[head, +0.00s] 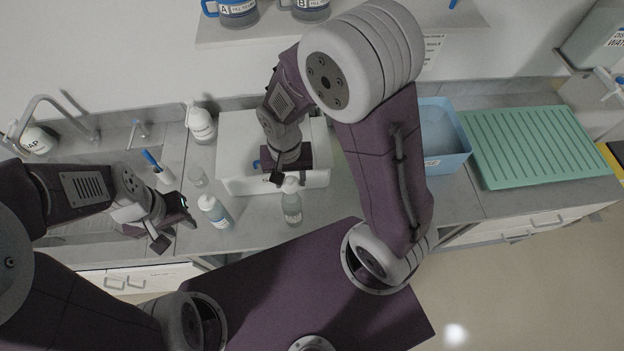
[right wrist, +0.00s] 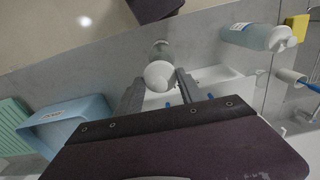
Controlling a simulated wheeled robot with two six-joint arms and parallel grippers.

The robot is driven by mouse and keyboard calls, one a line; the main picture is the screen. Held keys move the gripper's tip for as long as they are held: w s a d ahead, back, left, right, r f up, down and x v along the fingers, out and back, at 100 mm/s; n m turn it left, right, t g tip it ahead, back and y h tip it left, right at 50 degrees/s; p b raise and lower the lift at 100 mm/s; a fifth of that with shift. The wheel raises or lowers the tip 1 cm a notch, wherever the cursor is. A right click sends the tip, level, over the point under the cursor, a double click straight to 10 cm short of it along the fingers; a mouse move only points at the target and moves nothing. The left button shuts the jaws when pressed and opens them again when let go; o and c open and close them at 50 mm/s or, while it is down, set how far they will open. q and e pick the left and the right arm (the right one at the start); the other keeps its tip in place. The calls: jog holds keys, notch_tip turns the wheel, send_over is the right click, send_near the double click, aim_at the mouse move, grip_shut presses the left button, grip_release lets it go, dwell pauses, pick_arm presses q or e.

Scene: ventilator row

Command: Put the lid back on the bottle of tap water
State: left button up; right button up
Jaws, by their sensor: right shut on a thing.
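A clear bottle with a pale label (head: 292,209) stands on the counter in front of the white box; its label is too small to read. My right gripper (head: 282,178) is right above this bottle. In the right wrist view, its two fingers (right wrist: 158,82) are on either side of a round white lid (right wrist: 160,74), with the bottle (right wrist: 161,49) right behind the lid. I cannot tell whether the lid touches the bottle's neck. A second, bluish bottle with a white top (head: 214,212) stands to the left. My left gripper (head: 176,226) is left of it, apparently empty.
A white box (head: 234,130) stands behind the bottle. A blue bin (head: 440,135) and a green ribbed mat (head: 530,145) lie to the right.

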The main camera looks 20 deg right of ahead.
aim_at(289, 186)
jog(key=shift+a+r, duration=0.25)
jog(key=shift+a, duration=0.05)
jog(key=shift+w+f+b, duration=0.1)
jog(key=shift+f+b, duration=0.4)
jog(key=shift+f, duration=0.05)
notch_tip(289, 186, down, 4)
jog(key=b, duration=0.3)
jog(key=shift+b, duration=0.4)
jog(key=shift+f+b, duration=0.55)
jog(key=shift+f, duration=0.2)
jog(key=shift+r+p, duration=0.1)
jog(key=shift+p, duration=0.25)
jog(key=shift+f, duration=0.2)
dwell(0.4)
